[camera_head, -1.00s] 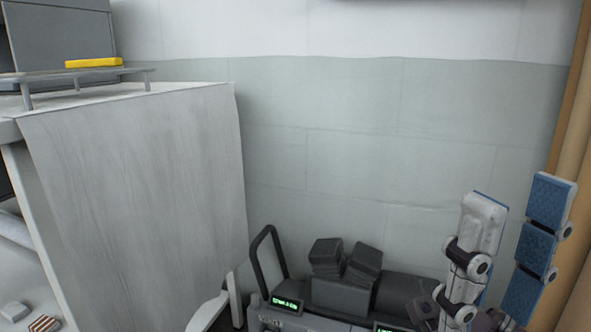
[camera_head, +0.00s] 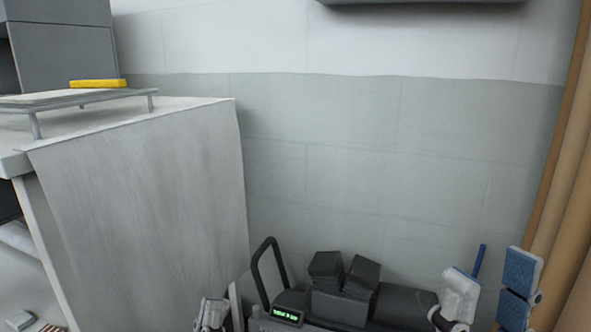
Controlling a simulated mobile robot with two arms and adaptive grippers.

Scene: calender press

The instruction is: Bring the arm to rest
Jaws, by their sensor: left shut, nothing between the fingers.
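My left gripper (camera_head: 212,312) shows only as a small grey-white part with dark joints at the bottom edge, left of the dark equipment. It is shut with nothing in it; most of it is cut off. My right gripper (camera_head: 490,285) points up at the lower right. Its two fingers stand apart, with blue pads and a pale back, and the gap between them is empty. Its palm and arm are below the frame.
Dark equipment (camera_head: 339,306) with a handle and a green display stands along the bottom. A grey-sided table (camera_head: 150,190) at left bears a low rack (camera_head: 60,98) and a yellow block (camera_head: 98,83). A dark underside (camera_head: 420,2) juts from the top. A brown curtain-like surface (camera_head: 565,200) borders the right.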

